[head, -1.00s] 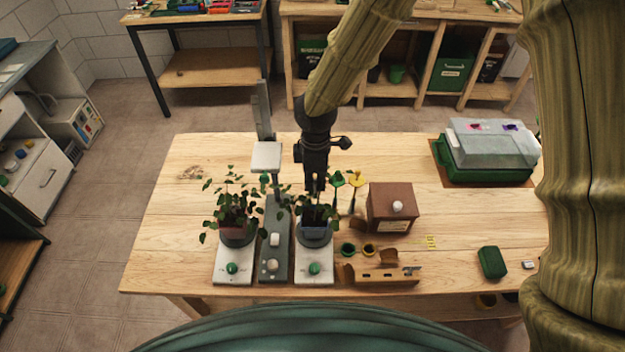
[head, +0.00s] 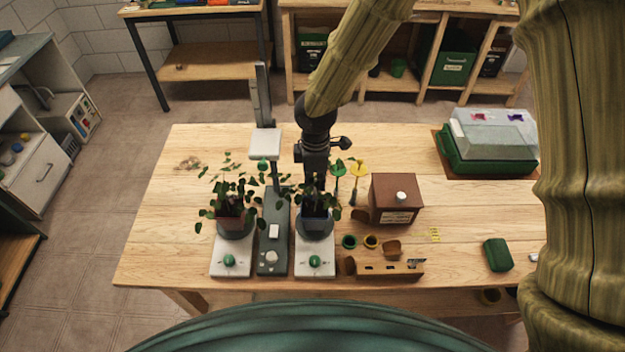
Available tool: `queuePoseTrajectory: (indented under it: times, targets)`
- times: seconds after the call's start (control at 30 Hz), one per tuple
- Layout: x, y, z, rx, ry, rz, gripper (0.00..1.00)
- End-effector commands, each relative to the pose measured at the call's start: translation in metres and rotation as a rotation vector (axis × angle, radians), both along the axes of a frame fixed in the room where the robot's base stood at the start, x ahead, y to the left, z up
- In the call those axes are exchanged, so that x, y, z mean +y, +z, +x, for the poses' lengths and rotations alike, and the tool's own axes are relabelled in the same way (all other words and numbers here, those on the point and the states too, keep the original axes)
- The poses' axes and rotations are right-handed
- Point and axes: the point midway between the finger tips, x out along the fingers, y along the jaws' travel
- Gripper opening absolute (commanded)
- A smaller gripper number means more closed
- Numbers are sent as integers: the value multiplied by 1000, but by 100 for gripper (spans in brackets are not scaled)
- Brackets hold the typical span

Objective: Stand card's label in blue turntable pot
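My gripper (head: 315,184) points down at the right potted plant, with its fingertips among the leaves. Leaves and the dark arm end hide whether it is open or holds a label. The right pot (head: 315,225) looks dark bluish and stands on the right white turntable base (head: 314,264). A green label (head: 338,170) and a yellow label (head: 358,170) stand upright just right of my gripper. A small yellow card (head: 434,234) lies on the table; its marks are too small to read.
A grey stand with a white head (head: 265,143) rises between the plants. A lidded green tray (head: 487,162) is at the back right.

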Motion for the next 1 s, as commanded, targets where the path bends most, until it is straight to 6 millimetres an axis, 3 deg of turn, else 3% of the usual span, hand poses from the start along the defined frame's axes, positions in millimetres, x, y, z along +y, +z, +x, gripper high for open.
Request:
queuePoseTrajectory:
  times: [1.0]
  targets:
    - [0, -43, 0, 0, -1, 0, 0]
